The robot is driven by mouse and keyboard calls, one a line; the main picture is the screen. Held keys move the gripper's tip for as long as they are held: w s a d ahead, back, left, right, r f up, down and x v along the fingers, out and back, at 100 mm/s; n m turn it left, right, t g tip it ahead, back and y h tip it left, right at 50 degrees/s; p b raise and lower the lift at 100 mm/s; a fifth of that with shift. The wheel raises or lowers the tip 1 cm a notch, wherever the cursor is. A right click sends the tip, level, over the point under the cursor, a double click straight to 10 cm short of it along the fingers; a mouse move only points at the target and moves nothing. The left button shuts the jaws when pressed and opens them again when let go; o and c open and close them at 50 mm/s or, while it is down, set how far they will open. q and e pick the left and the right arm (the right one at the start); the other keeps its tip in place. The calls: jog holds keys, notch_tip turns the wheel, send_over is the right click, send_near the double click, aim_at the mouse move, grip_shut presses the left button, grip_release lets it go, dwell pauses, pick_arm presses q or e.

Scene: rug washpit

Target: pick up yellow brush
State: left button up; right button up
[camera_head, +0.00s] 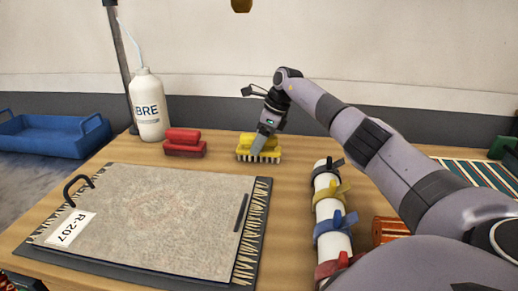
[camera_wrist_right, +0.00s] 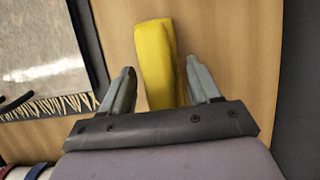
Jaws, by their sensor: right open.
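The yellow brush (camera_head: 243,150), with pale bristles, stands on the wooden table near its back edge, right of the red brush. My right gripper (camera_head: 262,146) reaches down to it and covers part of it in the head view. In the right wrist view the yellow brush (camera_wrist_right: 155,62) lies between the fingers of my right gripper (camera_wrist_right: 160,88). The fingers are open, one on each side, and the brush's near end is hidden behind the gripper. My left gripper is not in view.
A red brush (camera_head: 185,143) and a white bottle (camera_head: 148,105) stand to the left. A grey rug sample (camera_head: 155,215) labelled R-207 lies in front. A white roll (camera_head: 329,212) with coloured straps lies below my right arm. A blue tray (camera_head: 50,135) is beyond the table's left side.

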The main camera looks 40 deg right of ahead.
jog(key=c, duration=0.9)
jog(key=shift+c, duration=0.2)
jog(key=shift+r+b, duration=0.1)
jog(key=shift+b, duration=0.25)
notch_tip(320, 180, up, 9)
jog(key=shift+r+p, duration=0.2)
jog(key=shift+p, duration=0.4)
jog(key=shift+r, duration=0.5)
